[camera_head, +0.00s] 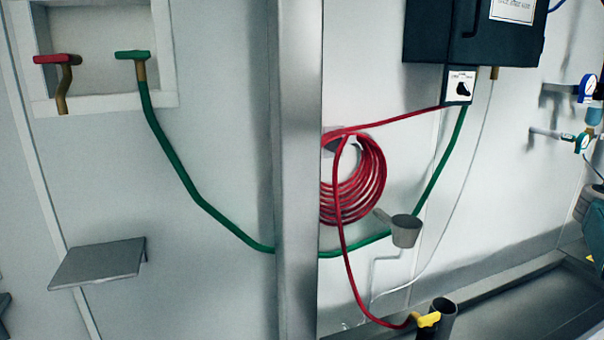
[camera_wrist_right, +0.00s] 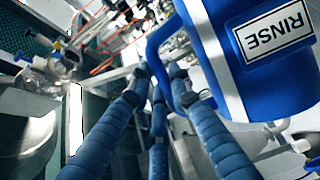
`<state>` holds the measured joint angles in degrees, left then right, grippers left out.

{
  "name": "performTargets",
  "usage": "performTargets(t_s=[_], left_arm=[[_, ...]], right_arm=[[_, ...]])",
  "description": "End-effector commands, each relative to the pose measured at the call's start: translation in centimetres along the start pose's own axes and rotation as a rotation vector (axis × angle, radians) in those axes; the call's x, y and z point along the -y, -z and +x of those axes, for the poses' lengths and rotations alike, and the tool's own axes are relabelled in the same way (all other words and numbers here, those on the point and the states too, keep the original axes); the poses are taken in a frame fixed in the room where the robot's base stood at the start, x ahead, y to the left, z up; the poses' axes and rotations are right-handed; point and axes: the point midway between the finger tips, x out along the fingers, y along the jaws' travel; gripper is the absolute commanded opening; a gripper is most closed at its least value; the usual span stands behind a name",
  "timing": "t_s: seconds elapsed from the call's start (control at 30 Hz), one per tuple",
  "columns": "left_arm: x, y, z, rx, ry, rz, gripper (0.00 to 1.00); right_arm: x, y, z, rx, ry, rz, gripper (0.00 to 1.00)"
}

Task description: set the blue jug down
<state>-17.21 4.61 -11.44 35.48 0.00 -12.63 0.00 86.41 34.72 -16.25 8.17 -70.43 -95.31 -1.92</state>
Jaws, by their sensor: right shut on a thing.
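The blue jug (camera_wrist_right: 262,65) is at the upper right of the right wrist view, close to the camera. It has a white RINSE label, which appears tilted in the picture. My right gripper (camera_wrist_right: 160,88) is shut on the jug's blue handle, with its padded fingers reaching up to it. The jug's base and what lies beneath it cannot be made out. Neither the jug nor my right gripper can be made out in the head view. My left gripper is in neither view.
In the head view, a coiled red hose (camera_head: 372,185) and a green hose (camera_head: 190,187) hang along the wall beside a grey post (camera_head: 298,150). A small grey shelf (camera_head: 100,262) projects at the lower left. A grey scoop (camera_head: 406,232) hangs right of the coil.

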Motion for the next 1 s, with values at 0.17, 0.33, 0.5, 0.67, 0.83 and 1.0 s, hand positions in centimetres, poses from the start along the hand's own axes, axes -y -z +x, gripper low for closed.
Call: performTargets(t_s=[0.17,0.33,0.5,0.67,0.83,1.0], left_arm=[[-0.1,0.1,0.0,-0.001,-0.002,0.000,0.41],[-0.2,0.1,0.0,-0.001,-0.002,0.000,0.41],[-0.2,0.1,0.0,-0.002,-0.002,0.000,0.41],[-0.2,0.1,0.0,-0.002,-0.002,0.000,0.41],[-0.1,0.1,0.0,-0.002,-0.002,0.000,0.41],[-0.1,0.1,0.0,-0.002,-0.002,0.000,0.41]], right_arm=[[0.2,1.3,-1.3,-0.056,0.000,0.000,0.00],[0.7,2.6,-2.8,-0.129,0.003,-0.001,0.00],[1.8,4.4,-5.6,-0.247,0.008,-0.005,0.00],[4.2,5.8,-10.2,-0.424,0.016,-0.013,0.00],[8.1,5.9,-16.4,-0.658,0.029,-0.024,0.00],[13.5,3.6,-23.3,-0.924,0.043,-0.036,0.00]])
